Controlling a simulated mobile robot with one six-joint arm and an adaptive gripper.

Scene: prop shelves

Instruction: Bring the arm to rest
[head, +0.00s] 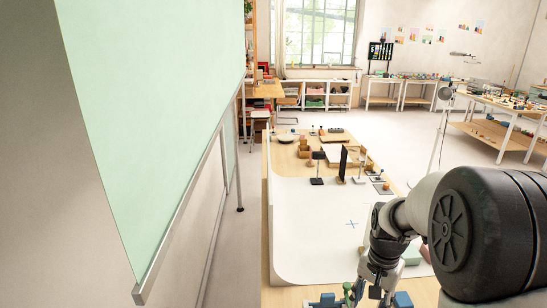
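My arm reaches in from the lower right of the head view and bends down over the near end of the table. My gripper (374,289) points down at the bottom edge of the picture, near some small blue and green items. Its fingertips are small and partly cut off, so I cannot tell whether it is open or shut or holds anything.
A long wooden table (284,298) carries a white curved backdrop sheet (318,230), with a dark upright panel (343,163) and several small props farther back. A pale green board (150,90) stands at the left. Shelves (340,95) line the back wall. Open floor (237,250) lies left of the table.

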